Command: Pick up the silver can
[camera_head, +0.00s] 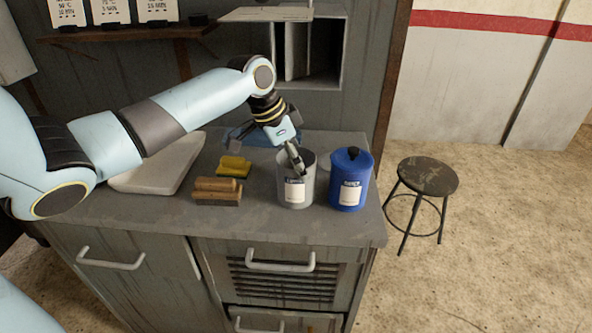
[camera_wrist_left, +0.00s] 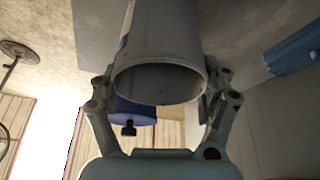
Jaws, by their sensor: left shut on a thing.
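The silver can (camera_head: 296,189) is an open grey cylinder with a white label, upright at the front right of the counter. My left gripper (camera_head: 298,163) reaches down to its rim from the back left. In the left wrist view, the gripper (camera_wrist_left: 161,80) has one finger on each side of the can (camera_wrist_left: 160,40), shut on it, with the open mouth facing the camera. I cannot tell whether the can's base is clear of the counter. My right gripper is not in view.
A blue lidded can (camera_head: 349,182) stands close to the right of the silver can. Brushes (camera_head: 217,191), a yellow brush (camera_head: 233,167) and a pale slab (camera_head: 160,165) lie to the left on the counter (camera_head: 250,222). A round stool (camera_head: 428,176) stands on the floor at right.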

